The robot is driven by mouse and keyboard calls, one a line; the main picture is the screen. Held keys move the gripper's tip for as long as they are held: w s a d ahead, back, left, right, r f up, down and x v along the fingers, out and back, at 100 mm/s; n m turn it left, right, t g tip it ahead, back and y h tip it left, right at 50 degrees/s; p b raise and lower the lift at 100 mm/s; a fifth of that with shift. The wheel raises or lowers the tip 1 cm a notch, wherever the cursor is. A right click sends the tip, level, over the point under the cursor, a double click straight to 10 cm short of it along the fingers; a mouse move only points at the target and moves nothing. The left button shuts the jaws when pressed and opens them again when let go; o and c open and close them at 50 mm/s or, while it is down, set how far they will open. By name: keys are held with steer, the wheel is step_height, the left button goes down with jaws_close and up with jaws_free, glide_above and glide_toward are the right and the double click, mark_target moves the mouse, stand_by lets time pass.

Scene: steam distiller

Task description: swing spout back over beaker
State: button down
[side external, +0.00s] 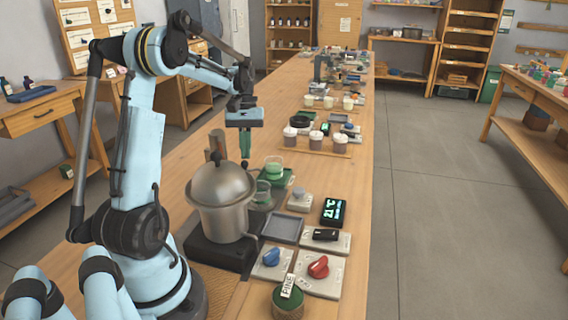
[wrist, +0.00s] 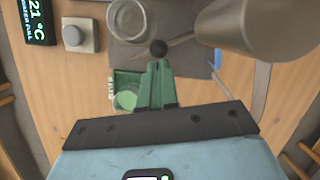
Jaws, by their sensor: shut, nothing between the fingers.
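My gripper (side external: 245,156) has green fingers, shut and empty, pointing down behind and right of the silver domed pot (side external: 221,195). In the wrist view its closed fingertips (wrist: 157,65) are just below a black ball knob (wrist: 158,47); I cannot tell whether they touch it. A thin spout (wrist: 181,40) runs from the pot (wrist: 255,25) toward this knob. The clear glass beaker (wrist: 128,19) stands up and left of the knob on a dark mat; it also shows right of the pot in the side view (side external: 262,193). The spout is hard to make out there.
A green tray holds a cup of green liquid (wrist: 126,99) left of my fingers. A temperature display (side external: 333,211), a blue knob (side external: 271,257) and a red knob (side external: 318,266) sit near the bench's right edge. Lidded jars (side external: 290,137) stand farther back.

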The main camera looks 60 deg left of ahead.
steer(key=d+m, duration=0.1)
steer(key=m, duration=0.1)
steer(key=d+m+g+y, duration=0.1)
steer(key=d+m, duration=0.1)
steer(key=shift+s+d+m, duration=0.1)
steer(key=shift+s+m, duration=0.05)
steer(key=shift+m, duration=0.25)
steer(key=shift+s+d, duration=0.1)
steer(key=shift+d, duration=0.2)
steer(key=shift+s+d, duration=0.1)
steer(key=shift+d, duration=0.1)
steer(key=w+a+r, duration=0.4)
steer(key=w+r, duration=0.2)
steer(key=r, duration=0.4)
steer(key=shift+r, duration=0.2)
